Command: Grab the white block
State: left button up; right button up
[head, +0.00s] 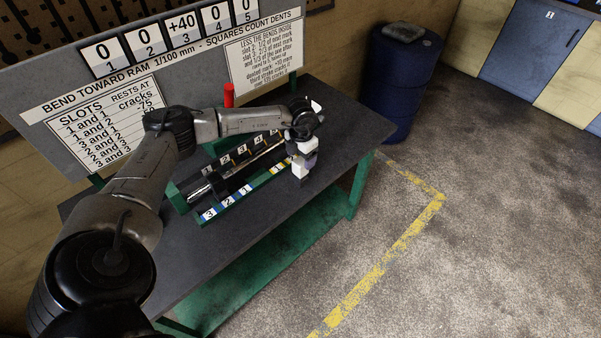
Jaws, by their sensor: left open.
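My left arm reaches over the dark bench top, and its left gripper (298,181) points down at the right end of the green-edged press fixture (236,192). The gripper is open; its fingers are small and dark here. White pieces show at the wrist and just above the fingers, and I cannot tell whether any is a separate block. A small white patch (316,105) shows behind my wrist, mostly hidden; I cannot tell if it is the white block. My right gripper is not in view.
The fixture carries a shiny bar (200,192) and numbered slot labels. A red cylinder (228,95) stands behind it, before the sign board (150,75). The bench (345,130) is bare at its right end. A blue barrel (397,85) stands beyond it.

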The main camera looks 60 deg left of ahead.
aim_at(301, 161)
pick_arm(q)
jog(key=shift+s+f, duration=0.1)
jog(key=shift+f, duration=2.5)
jog(key=shift+c, duration=0.2)
jog(key=shift+r, duration=0.15)
grip_shut()
